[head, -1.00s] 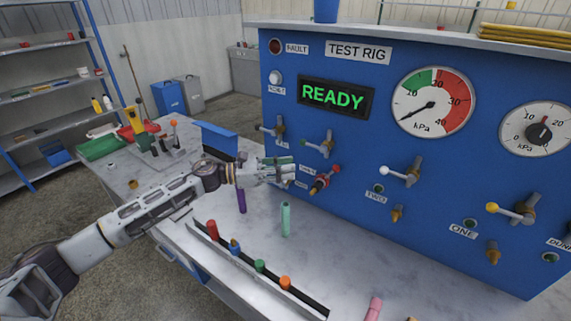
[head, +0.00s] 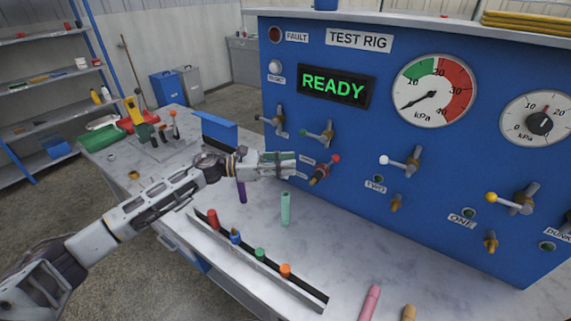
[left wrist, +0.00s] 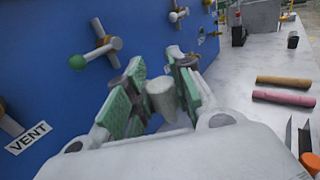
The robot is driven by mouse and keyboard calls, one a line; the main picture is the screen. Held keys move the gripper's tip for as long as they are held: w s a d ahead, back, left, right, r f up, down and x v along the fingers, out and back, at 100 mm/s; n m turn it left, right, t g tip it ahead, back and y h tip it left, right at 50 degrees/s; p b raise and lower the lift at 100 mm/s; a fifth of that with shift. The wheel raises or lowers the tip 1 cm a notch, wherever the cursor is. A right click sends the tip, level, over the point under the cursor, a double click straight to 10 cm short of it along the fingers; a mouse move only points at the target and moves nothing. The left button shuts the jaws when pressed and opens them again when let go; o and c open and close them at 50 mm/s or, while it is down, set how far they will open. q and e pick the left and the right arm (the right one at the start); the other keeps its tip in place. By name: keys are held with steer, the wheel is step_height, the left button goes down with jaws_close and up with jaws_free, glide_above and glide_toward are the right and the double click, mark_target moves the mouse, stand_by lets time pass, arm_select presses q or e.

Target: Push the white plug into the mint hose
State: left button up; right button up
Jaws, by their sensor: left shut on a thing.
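The mint hose (head: 286,209) stands up from the bench with its open end upward, below and slightly right of my left gripper in the head view. My left gripper (head: 282,164) is level in front of the blue panel, above the hose and apart from it. In the left wrist view my gripper (left wrist: 158,98) is shut on the white plug (left wrist: 162,98), a pale tapered piece between the green pads. In the head view the fingers hide the plug. My right gripper is not in view.
A purple hose (head: 241,191) stands left of the mint one. A black rack (head: 262,263) with red, blue, green and orange plugs lies in front. A pink hose (head: 369,303) and a tan one (head: 409,313) are at the near edge. Panel valves, including a red-handled one (head: 324,169), stick out close to my gripper.

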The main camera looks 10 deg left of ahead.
arm_select(q)
steer(key=shift+f+b, duration=0.55)
steer(key=shift+f, duration=0.85)
steer(key=shift+f+b, duration=0.3)
steer(key=shift+f, duration=1.05)
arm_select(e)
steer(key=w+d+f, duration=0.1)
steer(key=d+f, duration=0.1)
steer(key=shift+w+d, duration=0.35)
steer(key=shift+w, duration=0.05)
